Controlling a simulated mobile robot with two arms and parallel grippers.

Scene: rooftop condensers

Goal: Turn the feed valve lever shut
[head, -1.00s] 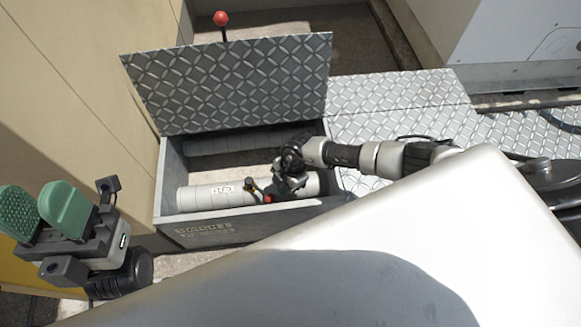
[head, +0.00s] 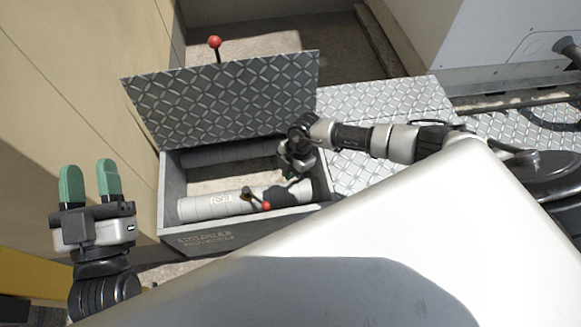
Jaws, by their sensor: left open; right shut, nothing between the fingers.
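The feed valve lever (head: 257,201) is a short dark handle with a red tip, on the near pale, labelled pipe (head: 208,206) inside an open pit box (head: 185,239). It points diagonally across the pipe toward the box's front wall. My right gripper (head: 289,176) is shut and empty; it hangs over the box just behind and right of the lever, apart from it. Its green fingers are small and partly hidden by its own wrist. My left gripper (head: 90,182) is open and empty, its green fingers pointing up, well left of the box.
A tread-plate lid (head: 222,98) stands raised at the back of the box, with a red ball on a rod (head: 214,42) behind it. Tread-plate decking (head: 380,105) lies right, a beige wall (head: 75,110) left. A grey cabinet (head: 490,45) stands far right.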

